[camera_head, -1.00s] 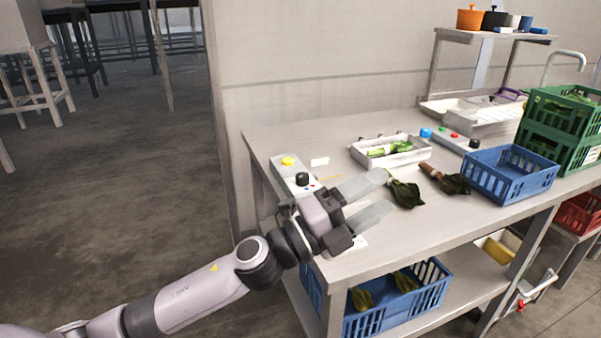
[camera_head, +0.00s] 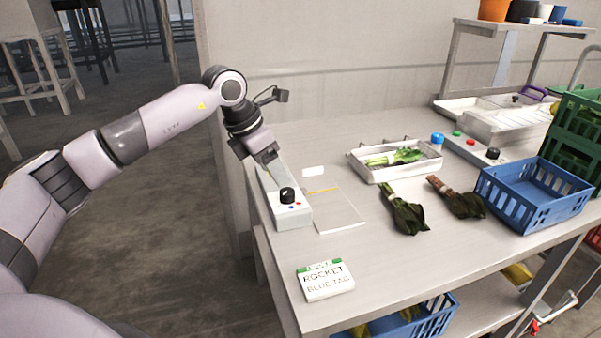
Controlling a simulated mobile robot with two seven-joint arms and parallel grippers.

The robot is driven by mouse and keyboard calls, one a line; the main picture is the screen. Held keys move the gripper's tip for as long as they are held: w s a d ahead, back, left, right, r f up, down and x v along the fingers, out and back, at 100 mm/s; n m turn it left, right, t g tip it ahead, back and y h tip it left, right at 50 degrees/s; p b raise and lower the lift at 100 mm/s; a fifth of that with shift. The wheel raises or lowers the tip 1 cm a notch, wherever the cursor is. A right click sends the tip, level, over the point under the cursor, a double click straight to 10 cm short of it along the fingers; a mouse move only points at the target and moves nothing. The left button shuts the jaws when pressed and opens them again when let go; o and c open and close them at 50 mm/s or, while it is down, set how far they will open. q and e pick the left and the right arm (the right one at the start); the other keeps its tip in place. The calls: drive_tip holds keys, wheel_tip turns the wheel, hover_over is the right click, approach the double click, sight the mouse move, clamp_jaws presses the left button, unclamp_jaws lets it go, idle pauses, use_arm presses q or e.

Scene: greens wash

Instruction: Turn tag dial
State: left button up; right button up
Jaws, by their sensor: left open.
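The tag dial (camera_head: 287,194) is a black knob on the near part of a pale grey box (camera_head: 292,217) at the table's left end. Small red and blue marks show on the box in front of the knob. My left gripper (camera_head: 269,160) points down over the far part of this box, behind the dial and apart from it. It is open, with nothing visible in it; its fingers are seen edge-on, and it hides the yellow button. A card (camera_head: 325,280) reading "ROCKET BLUE TAG" stands at the table's near left. My right gripper is out of view.
A clear flat sheet (camera_head: 338,212) lies right of the box. Beyond are a white tray of greens (camera_head: 381,172), two dark leafy bunches (camera_head: 408,217) (camera_head: 464,203) and a blue crate (camera_head: 527,209). A second control box (camera_head: 472,149) sits further back. The front middle of the table is clear.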

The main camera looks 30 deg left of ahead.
sight(287, 191)
use_arm(q)
drive_tip(key=shift+w+a+f, duration=0.2)
drive_tip(key=shift+w+a, duration=0.05)
drive_tip(key=shift+w, duration=0.3)
drive_tip(key=x, duration=0.6)
drive_tip(key=shift+d+f+p, duration=0.1)
drive_tip(key=shift+f+p, duration=0.15)
drive_tip(key=shift+p, duration=0.1)
drive_tip(key=c, duration=1)
